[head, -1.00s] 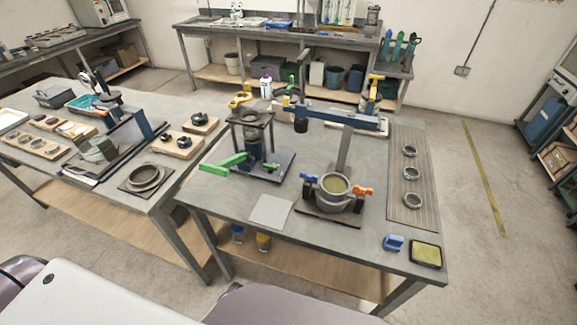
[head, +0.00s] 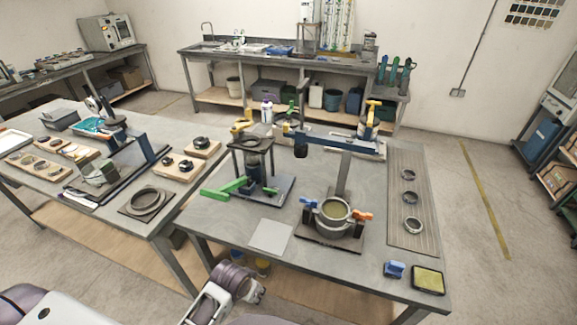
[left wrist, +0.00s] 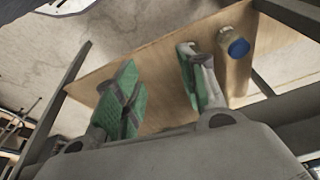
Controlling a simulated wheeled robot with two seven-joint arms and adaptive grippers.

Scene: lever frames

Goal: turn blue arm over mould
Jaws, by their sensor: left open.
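The blue arm (head: 330,143) reaches across the top of a grey post on the right-hand table. Its dark cylindrical end (head: 300,150) hangs at the left, off to the side of the mould. The round grey mould (head: 335,214) sits on a dark base in front of the post, with a blue clamp handle at its left and an orange one at its right. My left gripper (left wrist: 160,92) is open and empty, its green pads apart, in the left wrist view. In the head view my left arm rises below the table's front edge, away from the blue arm. My right gripper is not in view.
A stand with a green lever (head: 224,187) is left of the mould. A pale square plate (head: 270,236) lies near the front edge. Grey rings (head: 411,198) lie on a ribbed mat at right. A blue block (head: 394,270) and yellow pad (head: 428,280) sit front right.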

